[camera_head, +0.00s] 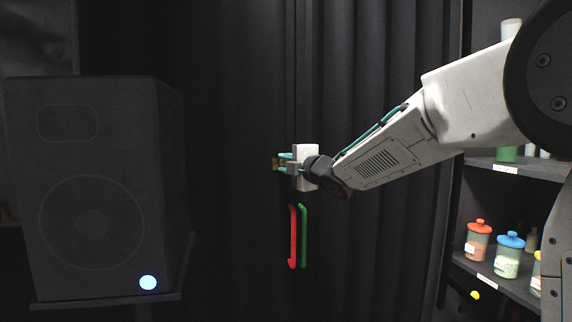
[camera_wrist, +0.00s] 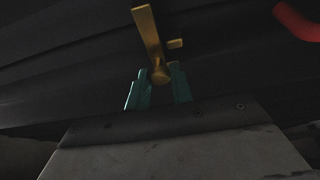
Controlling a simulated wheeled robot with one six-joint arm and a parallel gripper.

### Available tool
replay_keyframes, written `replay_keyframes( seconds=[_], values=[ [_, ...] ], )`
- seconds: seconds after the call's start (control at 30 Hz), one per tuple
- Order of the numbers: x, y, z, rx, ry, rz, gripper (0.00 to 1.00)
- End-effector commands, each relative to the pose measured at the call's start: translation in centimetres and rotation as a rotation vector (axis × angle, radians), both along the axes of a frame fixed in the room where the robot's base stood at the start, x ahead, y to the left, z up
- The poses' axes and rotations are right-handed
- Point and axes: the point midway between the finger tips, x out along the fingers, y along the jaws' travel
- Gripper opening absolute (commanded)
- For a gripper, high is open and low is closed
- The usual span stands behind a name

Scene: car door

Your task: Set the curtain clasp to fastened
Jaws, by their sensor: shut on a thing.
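The curtain clasp (camera_head: 277,164) is a small brass-coloured fitting on the dark curtain, left of centre in the head view. In the wrist view the brass clasp (camera_wrist: 148,30) shows as a flat bar with a round knob at its near end. A short brass peg sticks out on its right. My gripper (camera_head: 284,163) has teal fingers and reaches the clasp from the right. In the wrist view my gripper (camera_wrist: 159,76) is shut on the clasp's knob end. The fingers and gripper body hide part of the clasp in the head view.
A red handle strip (camera_head: 292,236) and a green one (camera_head: 303,236) hang below the gripper. A large black speaker (camera_head: 95,190) stands at left. Shelves at right hold jars with a red lid (camera_head: 480,240) and a blue lid (camera_head: 510,255). Dark curtain (camera_head: 385,60) fills the back.

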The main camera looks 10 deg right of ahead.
Motion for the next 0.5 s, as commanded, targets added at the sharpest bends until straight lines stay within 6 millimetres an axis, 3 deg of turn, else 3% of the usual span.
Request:
replay_keyframes(
  seconds=[0.03, 0.1, 0.37, 0.5],
  values=[
    [-0.01, 0.03, 0.0, 0.0, 0.0, 0.0, 0.28],
    [-0.01, 0.02, 0.0, 0.0, 0.0, 0.0, 0.45],
    [-0.05, -0.02, 0.02, 0.001, 0.0, 0.0, 0.45],
    [-0.98, -0.49, 0.07, 0.0, -0.001, -0.002, 0.45]
  ],
)
